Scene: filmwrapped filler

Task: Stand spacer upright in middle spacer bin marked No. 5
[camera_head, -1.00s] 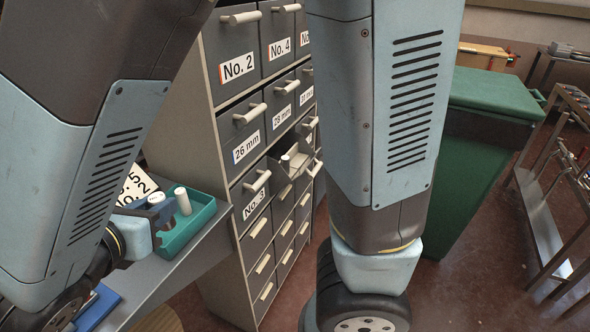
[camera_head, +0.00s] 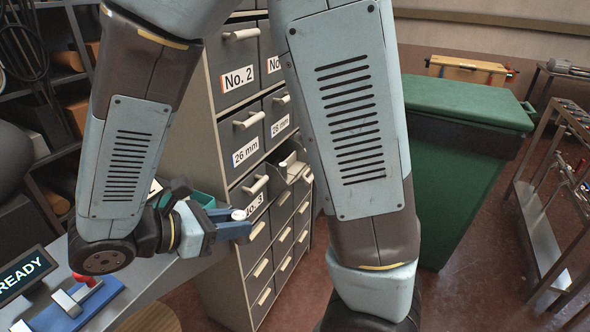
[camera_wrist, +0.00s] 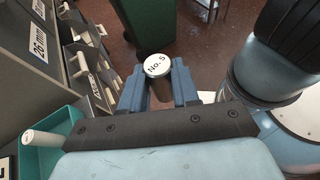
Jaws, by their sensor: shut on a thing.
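My gripper (camera_head: 238,226) is shut on a spacer, held in the air in front of the drawer cabinet. In the wrist view the gripper (camera_wrist: 158,90) has its blue fingers on either side of the spacer (camera_wrist: 157,67), a dark cylinder whose pale round end reads "No. 5". In the head view only the spacer's pale end (camera_head: 239,214) shows, and it looks upright. One drawer bin (camera_head: 291,172) is pulled out, behind and to the right of the gripper.
The grey cabinet (camera_head: 208,122) has several shut drawers labelled No. 2, 26 mm and No. 3. A teal tray (camera_wrist: 65,122) with a pale spacer (camera_wrist: 40,138) lies at the wrist view's left. A green bin (camera_head: 455,185) stands right. A blue fixture (camera_head: 90,305) sits on the bench.

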